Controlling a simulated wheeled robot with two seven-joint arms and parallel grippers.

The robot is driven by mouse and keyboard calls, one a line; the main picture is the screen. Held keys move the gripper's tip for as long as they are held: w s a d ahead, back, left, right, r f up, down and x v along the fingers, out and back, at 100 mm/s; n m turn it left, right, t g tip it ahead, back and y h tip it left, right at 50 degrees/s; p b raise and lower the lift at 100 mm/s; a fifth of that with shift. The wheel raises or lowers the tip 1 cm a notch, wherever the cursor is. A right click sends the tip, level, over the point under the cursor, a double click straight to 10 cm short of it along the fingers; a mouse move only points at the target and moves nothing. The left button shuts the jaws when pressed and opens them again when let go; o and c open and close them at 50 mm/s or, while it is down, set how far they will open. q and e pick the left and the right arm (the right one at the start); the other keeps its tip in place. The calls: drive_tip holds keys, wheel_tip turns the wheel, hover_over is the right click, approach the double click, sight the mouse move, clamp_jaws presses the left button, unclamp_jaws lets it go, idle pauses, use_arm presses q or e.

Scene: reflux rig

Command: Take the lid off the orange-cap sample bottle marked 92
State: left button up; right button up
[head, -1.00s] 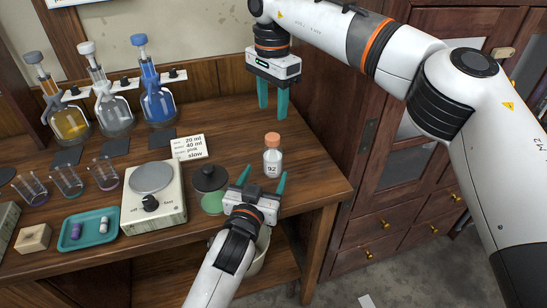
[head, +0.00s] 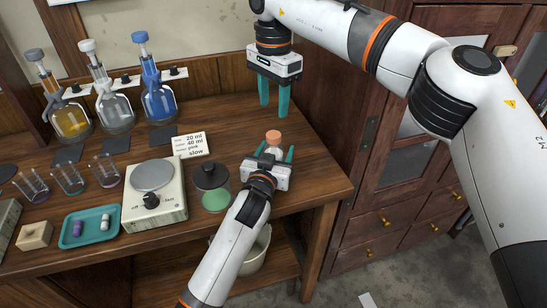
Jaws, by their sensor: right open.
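The sample bottle (head: 273,149) stands upright on the right part of the wooden table, with its orange cap (head: 273,137) on top. My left gripper (head: 274,155) is low in front of the bottle, with its teal fingers apart on either side of it. The gripper body hides the lower bottle and its 92 label. I cannot tell whether the fingers touch the glass. My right gripper (head: 273,99) is open and empty, pointing down above the table behind the bottle.
A dark-lidded jar with green contents (head: 215,198) stands just left of my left gripper. Further left are a stirrer hotplate (head: 155,205), a teal tray (head: 72,238) and several beakers. A note card (head: 190,145) and flasks stand behind. The table's right edge is near.

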sight(274, 134)
use_arm(q)
clamp_jaws()
use_arm(e)
drive_tip(key=m, duration=0.5)
drive_tip(key=shift+m, duration=0.3)
drive_tip(key=m, duration=1.3)
drive_tip(key=shift+m, duration=0.3)
drive_tip(key=m, duration=0.6)
drive_tip(key=shift+m, duration=0.4)
drive_tip(key=m, duration=1.3)
drive_tip(key=shift+m, duration=0.3)
drive_tip(key=m, duration=0.5)
drive_tip(key=shift+f, duration=0.15)
wheel_tip(274, 134, down, 8)
drive_tip(key=shift+r, duration=0.1)
